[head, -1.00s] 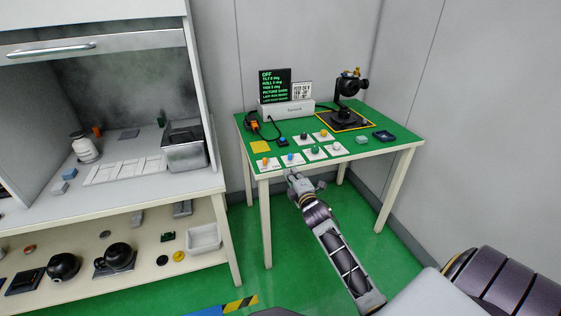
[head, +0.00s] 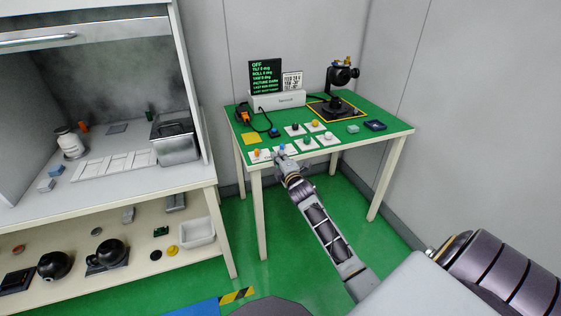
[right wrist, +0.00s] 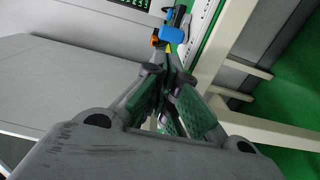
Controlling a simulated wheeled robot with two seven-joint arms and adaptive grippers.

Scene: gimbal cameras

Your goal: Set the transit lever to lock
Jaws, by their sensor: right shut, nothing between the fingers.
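The gimbal camera (head: 342,74) stands upright on a dark base on the green table at the back right. White plates with small coloured controls line the table's front, among them an orange one (head: 257,153) and a blue one (head: 282,148). I cannot tell which control is the transit lever. My right gripper (head: 281,157) is shut and empty at the front edge, by the blue control. In the right wrist view, the blue control (right wrist: 173,35) is just beyond the shut fingertips (right wrist: 172,72); contact cannot be told. My left gripper is out of view.
A black screen (head: 265,75) with green text reading OFF stands at the back of the green table (head: 365,144). More plates with knobs sit behind the front row. A hooded bench (head: 150,190) with a shelf stands at the left.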

